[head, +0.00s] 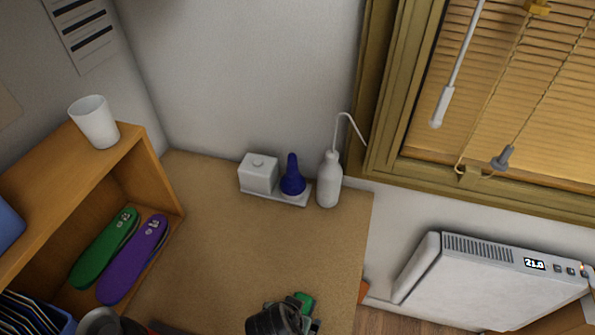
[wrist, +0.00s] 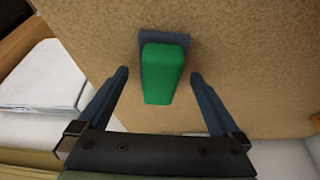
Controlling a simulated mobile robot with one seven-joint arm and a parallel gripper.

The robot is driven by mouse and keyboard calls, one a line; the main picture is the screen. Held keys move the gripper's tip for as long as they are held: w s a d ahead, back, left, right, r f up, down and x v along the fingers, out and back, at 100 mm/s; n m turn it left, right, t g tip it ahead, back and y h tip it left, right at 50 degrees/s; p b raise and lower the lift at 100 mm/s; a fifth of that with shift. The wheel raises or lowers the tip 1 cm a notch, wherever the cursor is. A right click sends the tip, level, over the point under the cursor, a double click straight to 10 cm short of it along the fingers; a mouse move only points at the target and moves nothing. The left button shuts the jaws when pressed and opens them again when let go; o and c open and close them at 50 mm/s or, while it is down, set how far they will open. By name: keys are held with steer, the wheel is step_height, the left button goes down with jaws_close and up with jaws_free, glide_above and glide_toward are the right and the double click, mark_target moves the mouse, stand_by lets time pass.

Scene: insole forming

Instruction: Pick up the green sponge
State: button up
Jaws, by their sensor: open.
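The green sponge (wrist: 163,74) lies on the brown tabletop, with a dark grey-blue part (wrist: 178,39) at its far end in the wrist view. In the head view a small piece of the green sponge (head: 305,301) shows beside my gripper, which hides the rest. My gripper (wrist: 160,78) is open, with one finger on each side of the sponge's near part. Gaps show between both fingers and the sponge. In the head view my gripper (head: 283,318) is over the front part of the table.
A white box (head: 258,174), a blue cone-shaped object (head: 292,177) and a white bottle (head: 328,182) stand at the table's back. A wooden shelf (head: 158,172) with a green insole (head: 103,248) and a purple insole (head: 133,259) is at left. The table's middle is clear.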

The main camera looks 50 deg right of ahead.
steer(key=shift+d+f, duration=0.1)
steer(key=shift+f, duration=0.15)
steer(key=shift+c, duration=0.3)
steer(key=c, duration=1.3)
step_height(320, 180, up, 10)
steer(key=shift+r+b, duration=0.1)
steer(key=shift+b, duration=0.3)
